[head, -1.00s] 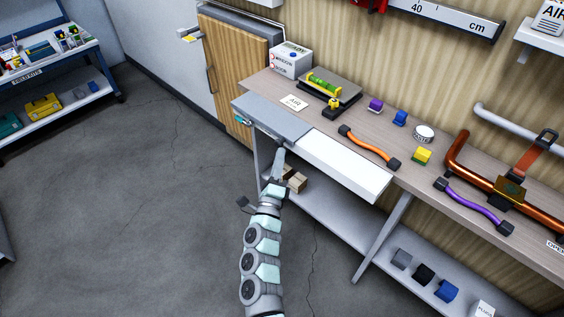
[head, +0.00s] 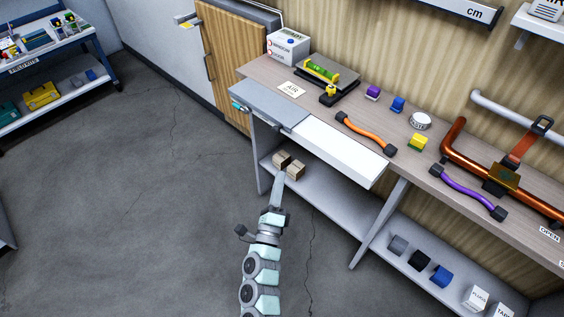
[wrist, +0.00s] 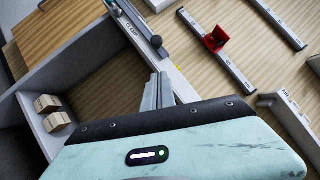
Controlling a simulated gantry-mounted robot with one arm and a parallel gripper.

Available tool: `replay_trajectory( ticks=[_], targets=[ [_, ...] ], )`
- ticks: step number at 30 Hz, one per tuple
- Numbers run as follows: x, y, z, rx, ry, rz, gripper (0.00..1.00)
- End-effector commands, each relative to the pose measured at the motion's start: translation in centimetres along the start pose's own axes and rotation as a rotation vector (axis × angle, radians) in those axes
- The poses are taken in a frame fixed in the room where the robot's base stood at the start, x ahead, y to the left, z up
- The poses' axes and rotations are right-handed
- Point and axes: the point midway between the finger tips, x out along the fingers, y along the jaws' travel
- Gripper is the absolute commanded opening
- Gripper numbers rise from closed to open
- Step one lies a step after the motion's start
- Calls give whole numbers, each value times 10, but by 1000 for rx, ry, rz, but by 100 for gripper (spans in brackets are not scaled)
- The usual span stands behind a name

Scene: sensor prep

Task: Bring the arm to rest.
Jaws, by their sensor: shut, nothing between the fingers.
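My gripper (head: 281,177) points away from the head camera, out in front of the workbench (head: 330,105). In the picture its tip lies just below two small tan blocks (head: 295,171) on the bench's lower shelf; the exact gap in depth is not clear. The wrist view shows the narrow grey fingers of my gripper (wrist: 157,92) together and empty. My arm reaches up from the bottom edge of the head view.
A white drawer-like panel (head: 340,152) sticks out from the bench front. A slanted bench leg (head: 379,225) and the lower shelf (head: 335,200) stand to the right. Open floor (head: 140,220) lies to the left. A wheeled cart (head: 60,105) stands far left.

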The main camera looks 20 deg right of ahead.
Motion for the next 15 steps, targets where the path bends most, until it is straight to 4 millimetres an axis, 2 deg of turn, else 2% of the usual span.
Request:
replay_trajectory(
  ticks=[4,12,15],
  targets=[
    [-16,0,1,0,-2,3,0],
    [-21,0,1,-1,-1,1,0],
    [-26,-11,2,-61,-4,-27,0]
  ],
)
